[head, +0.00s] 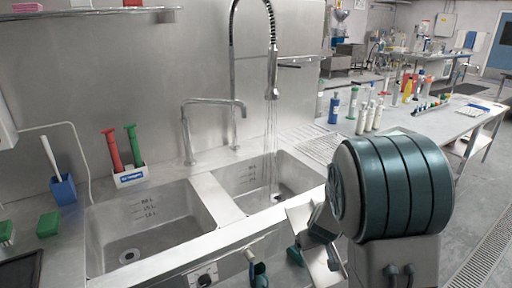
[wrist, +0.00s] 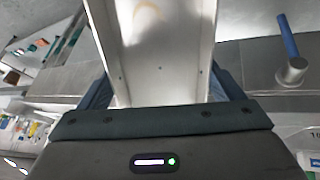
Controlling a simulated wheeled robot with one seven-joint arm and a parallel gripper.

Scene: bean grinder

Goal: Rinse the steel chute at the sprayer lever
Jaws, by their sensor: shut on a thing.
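The steel chute (wrist: 165,50) is a pale metal trough that runs up from my gripper (wrist: 160,92) in the wrist view. The jaws are shut on it, with a blue finger at each side. In the head view the chute (head: 298,216) shows partly behind my arm, at the front edge of the right basin. The sprayer (head: 272,90) hangs on a coiled hose above that basin (head: 240,177). Water streams from it into the basin, behind and left of the chute. The chute appears apart from the stream.
The left basin (head: 150,230) is empty. A bent faucet (head: 187,130) stands behind the basins. Red (head: 112,150) and green (head: 134,145) tools stand in a white holder at the back. Bottles (head: 352,104) stand on the bench to the right.

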